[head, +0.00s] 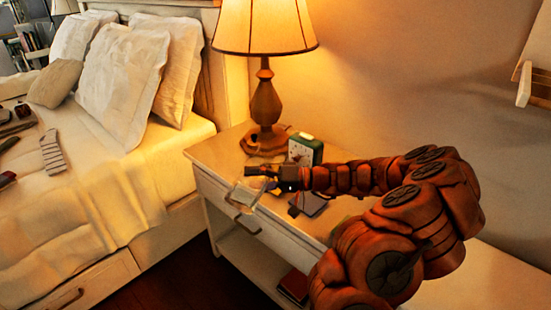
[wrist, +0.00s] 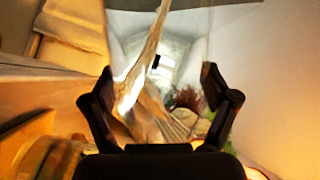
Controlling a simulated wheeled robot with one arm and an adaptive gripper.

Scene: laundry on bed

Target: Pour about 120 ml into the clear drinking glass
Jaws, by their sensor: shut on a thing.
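My gripper (head: 262,178) is at the end of my arm, over the front left part of the white nightstand (head: 222,165). It is shut on a clear, see-through vessel (head: 243,196), which looks tilted and extends toward the nightstand's front edge. In the wrist view, my two dark fingers (wrist: 160,88) stand wide apart with the clear vessel (wrist: 132,92) between them; its wall bends the background and carries bright highlights. I cannot tell whether it holds liquid. I cannot clearly make out a separate drinking glass; faint clear outlines near my fingers blend together.
A dark flat item (head: 311,204) lies below my forearm. The bed (head: 90,195) is at left, with pillows and small items. A red book (head: 294,285) sits on the lower shelf.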

